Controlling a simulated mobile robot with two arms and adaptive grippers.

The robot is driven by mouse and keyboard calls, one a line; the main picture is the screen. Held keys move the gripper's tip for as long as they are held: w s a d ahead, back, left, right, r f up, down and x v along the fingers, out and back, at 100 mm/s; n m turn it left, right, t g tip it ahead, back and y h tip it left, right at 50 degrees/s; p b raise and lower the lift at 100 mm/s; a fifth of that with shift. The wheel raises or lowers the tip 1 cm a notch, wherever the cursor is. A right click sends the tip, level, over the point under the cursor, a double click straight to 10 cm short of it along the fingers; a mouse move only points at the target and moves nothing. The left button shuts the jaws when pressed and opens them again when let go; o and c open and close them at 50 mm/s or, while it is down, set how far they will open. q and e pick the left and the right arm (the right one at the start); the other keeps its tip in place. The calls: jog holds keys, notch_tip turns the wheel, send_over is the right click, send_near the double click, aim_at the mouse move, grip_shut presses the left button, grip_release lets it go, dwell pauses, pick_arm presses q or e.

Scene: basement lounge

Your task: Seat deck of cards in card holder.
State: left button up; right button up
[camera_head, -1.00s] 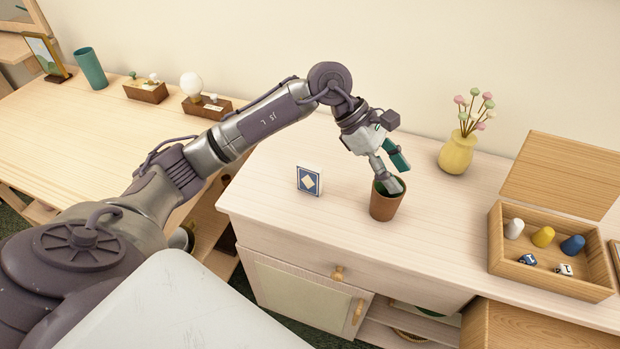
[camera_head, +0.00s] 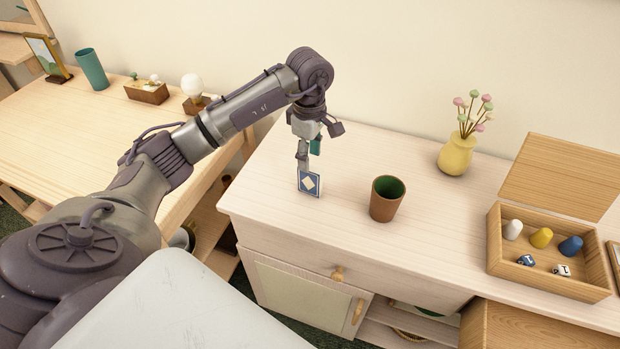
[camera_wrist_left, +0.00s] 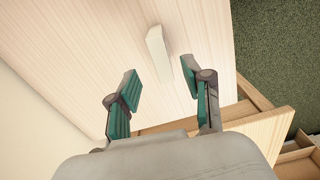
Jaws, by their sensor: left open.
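The deck of cards (camera_head: 311,184), blue with a white diamond on its face, stands upright on the pale cabinet top. My left gripper (camera_head: 308,156) is open, pointing down just above and behind the deck. In the left wrist view the deck's narrow top edge (camera_wrist_left: 158,54) lies beyond the open, empty fingertips (camera_wrist_left: 167,88), roughly in line with the gap between them. I cannot tell whether a finger touches it. No card holder can be made out for certain. My right gripper is not in view.
A brown cup (camera_head: 385,205) with a green inside stands right of the deck. A yellow vase (camera_head: 456,156) and an open wooden box (camera_head: 545,281) with several pieces stand further right. The cabinet's left edge is near the deck.

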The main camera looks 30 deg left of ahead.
aim_at(310, 171)
pick_arm(q)
notch_tip(310, 171, down, 4)
jog(key=shift+s+d+f+p, duration=0.15)
jog(key=shift+f+p, duration=0.05)
jog(key=shift+p, duration=0.65)
jog(key=shift+f, duration=0.4)
grip_shut()
